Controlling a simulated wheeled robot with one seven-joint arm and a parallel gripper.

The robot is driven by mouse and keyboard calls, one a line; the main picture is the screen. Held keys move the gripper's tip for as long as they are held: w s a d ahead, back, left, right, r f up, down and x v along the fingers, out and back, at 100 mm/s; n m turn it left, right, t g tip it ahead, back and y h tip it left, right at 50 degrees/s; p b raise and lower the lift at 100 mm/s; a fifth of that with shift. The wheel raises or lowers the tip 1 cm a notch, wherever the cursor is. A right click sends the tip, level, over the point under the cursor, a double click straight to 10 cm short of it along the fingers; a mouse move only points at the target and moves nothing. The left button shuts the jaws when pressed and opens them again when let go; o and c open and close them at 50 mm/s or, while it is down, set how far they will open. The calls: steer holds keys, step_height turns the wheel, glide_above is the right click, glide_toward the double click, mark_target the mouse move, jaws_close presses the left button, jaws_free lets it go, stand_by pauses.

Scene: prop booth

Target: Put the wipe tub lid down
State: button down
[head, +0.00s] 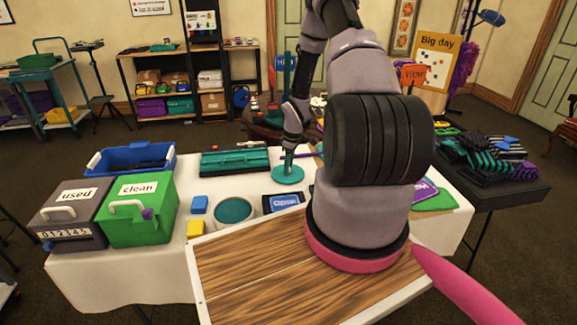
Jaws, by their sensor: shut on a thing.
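My gripper (289,149) reaches down over the far middle of the white table. It is shut on the upright stem of a round teal lid (288,176). The lid is level, below the gripper; whether it touches the tablecloth I cannot tell. The fingers are small and partly hidden by the wrist. A round pale tub (234,222) with a teal inside stands nearer and to the left of the lid, apart from it.
A teal case (234,161) and a blue bin (130,157) stand left of the lid. A green "clean" box (143,226) and a grey "used" box (72,232) are at the left. A dark blue flat item (284,203) lies in front of the lid. My arm hides part of the table's right side.

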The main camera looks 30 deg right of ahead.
steer(key=c, duration=0.7)
jaws_free()
steer(key=shift+f, duration=0.1)
steer(key=shift+o, duration=0.2)
step_height(320, 180, up, 12)
steer(key=s+d+r, duration=0.1)
step_height(320, 180, up, 13)
steer(key=m+t+h, duration=0.1)
steer(key=m, duration=0.1)
glide_above(292, 173)
steer(key=s+a, duration=0.1)
steer(key=a, duration=0.1)
steer(key=s+a+r+m+t, duration=0.1)
steer(key=s+a+r+m, duration=0.15)
steer(key=r, duration=0.35)
steer(key=s+a+r+m, duration=0.1)
steer(key=s+a+r, duration=0.15)
steer(key=r, duration=0.35)
steer(key=s+a+r+m+t+y, duration=0.1)
steer(key=s+a+r+m+t, duration=0.1)
steer(key=s+a+r, duration=0.3)
steer(key=s+a+r+m+t+y, duration=0.1)
steer(key=s+a+r+m, duration=0.3)
steer(key=s+r, duration=0.6)
steer(key=s+t, duration=0.1)
steer(key=s, duration=0.4)
steer(key=shift+a+r+m, duration=0.35)
steer(key=shift+a, duration=0.05)
